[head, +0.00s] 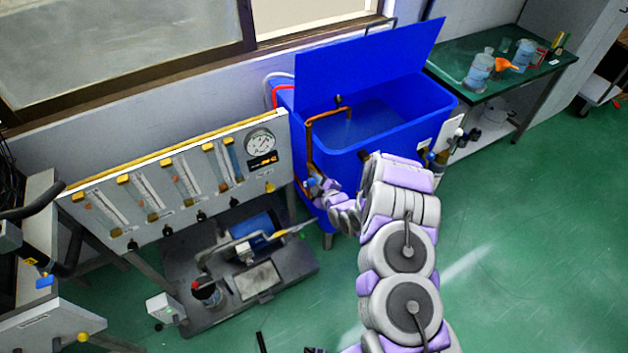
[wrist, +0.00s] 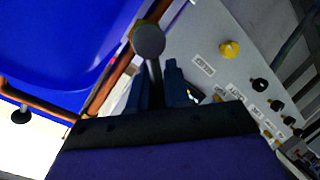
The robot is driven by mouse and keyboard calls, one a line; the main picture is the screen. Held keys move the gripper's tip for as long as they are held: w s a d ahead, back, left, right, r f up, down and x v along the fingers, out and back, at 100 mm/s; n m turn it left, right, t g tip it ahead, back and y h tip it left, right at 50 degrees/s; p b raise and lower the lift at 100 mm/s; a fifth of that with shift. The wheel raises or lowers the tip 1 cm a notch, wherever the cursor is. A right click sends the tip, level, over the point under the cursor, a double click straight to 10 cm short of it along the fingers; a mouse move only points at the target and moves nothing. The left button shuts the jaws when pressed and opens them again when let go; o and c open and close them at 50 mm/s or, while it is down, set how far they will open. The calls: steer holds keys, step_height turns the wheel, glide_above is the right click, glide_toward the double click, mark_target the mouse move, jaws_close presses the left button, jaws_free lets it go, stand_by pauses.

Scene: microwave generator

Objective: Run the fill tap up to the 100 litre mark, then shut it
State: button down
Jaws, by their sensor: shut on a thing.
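The blue tank (head: 415,135) stands against the wall with its lid raised and water (head: 362,122) inside. A copper fill pipe (head: 309,140) rises at its left front corner and bends over the rim to an outlet above the water. I cannot tell whether water runs from it. The fill tap sits low on this pipe. My gripper (head: 326,188) is at the tap, outside the tank. In the wrist view my gripper (wrist: 158,82) is shut on the tap's handle, with its round grey end (wrist: 148,39) showing beyond the fingers. No litre mark is readable.
A panel (head: 150,190) with several flow tubes, a gauge (head: 260,143) and knobs stands left of the tank. A pump unit (head: 255,262) lies on the floor below it. A green table (head: 545,75) with jugs is at the right. The green floor at right is clear.

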steer(key=shift+s+a+r+p, duration=0.1)
steer(key=shift+a+r+p, duration=0.2)
steer(key=shift+a+p, duration=0.15)
steer(key=shift+s+a+n+p, duration=0.15)
steer(key=shift+n+p, duration=0.45)
steer(key=shift+p, duration=0.35)
steer(key=n+p, duration=0.1)
steer(key=p, duration=0.1)
steer(key=f+n+t+p, duration=0.1)
steer(key=p, duration=0.2)
steer(key=shift+s+a+h, duration=0.15)
steer(key=shift+a+h, duration=0.2)
steer(key=shift+h, duration=0.05)
steer(key=shift+a+f+n+t+h+p, duration=0.1)
steer(key=shift+f+n+t+h+p, duration=0.15)
steer(key=shift+f+n+p, duration=0.6)
steer(key=shift+a+f+n+t+h+p, duration=0.1)
steer(key=shift+f+n+t+h+p, duration=0.2)
steer(key=shift+n+p, duration=1)
steer(key=shift+m+p, duration=0.25)
steer(key=shift+p, duration=0.1)
steer(key=shift+s+f, duration=0.1)
steer(key=c, duration=1.3)
jaws_free()
steer(key=shift+f, duration=0.1)
steer(key=shift+o, duration=0.6)
steer(key=shift+a+f, duration=0.1)
steer(key=shift+a, duration=0.1)
